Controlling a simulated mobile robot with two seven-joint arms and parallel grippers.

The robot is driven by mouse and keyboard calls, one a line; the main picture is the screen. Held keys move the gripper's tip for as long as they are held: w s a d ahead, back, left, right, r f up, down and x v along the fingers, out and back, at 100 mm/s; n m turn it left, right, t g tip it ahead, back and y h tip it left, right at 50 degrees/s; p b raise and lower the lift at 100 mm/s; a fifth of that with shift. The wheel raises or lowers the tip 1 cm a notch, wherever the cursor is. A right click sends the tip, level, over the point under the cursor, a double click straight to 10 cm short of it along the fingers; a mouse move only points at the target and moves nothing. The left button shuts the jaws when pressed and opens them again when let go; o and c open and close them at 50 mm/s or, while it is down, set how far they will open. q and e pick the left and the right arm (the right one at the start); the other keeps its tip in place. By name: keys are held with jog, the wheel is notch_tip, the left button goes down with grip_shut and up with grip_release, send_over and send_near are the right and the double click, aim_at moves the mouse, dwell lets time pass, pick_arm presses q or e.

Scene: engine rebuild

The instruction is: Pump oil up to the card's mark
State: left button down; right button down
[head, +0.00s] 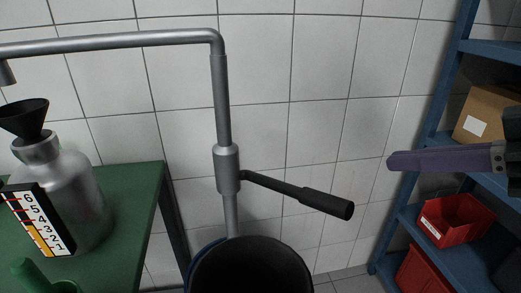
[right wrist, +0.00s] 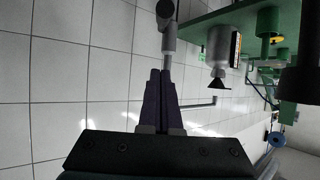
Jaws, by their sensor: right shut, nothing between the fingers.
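The can also shows in the right wrist view (right wrist: 220,48). My right gripper (head: 390,162) is shut and empty, right of and above the lever's end, apart from it. My left gripper is out of view.
The can stands on a green bench (head: 125,185). A blue shelf (head: 440,130) at right holds a cardboard box (head: 487,115) and red bins (head: 458,218). Open space lies between lever and shelf.

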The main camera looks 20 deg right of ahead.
jog(key=b, duration=0.2)
send_over(340, 199)
jog(key=f, duration=0.2)
jog(key=w+f, duration=0.1)
jog(key=f, duration=0.1)
jog(key=shift+a+f, duration=0.15)
jog(key=shift+f, duration=0.05)
jog(key=f, duration=0.2)
jog(key=s+f, duration=0.1)
jog(key=f, duration=0.1)
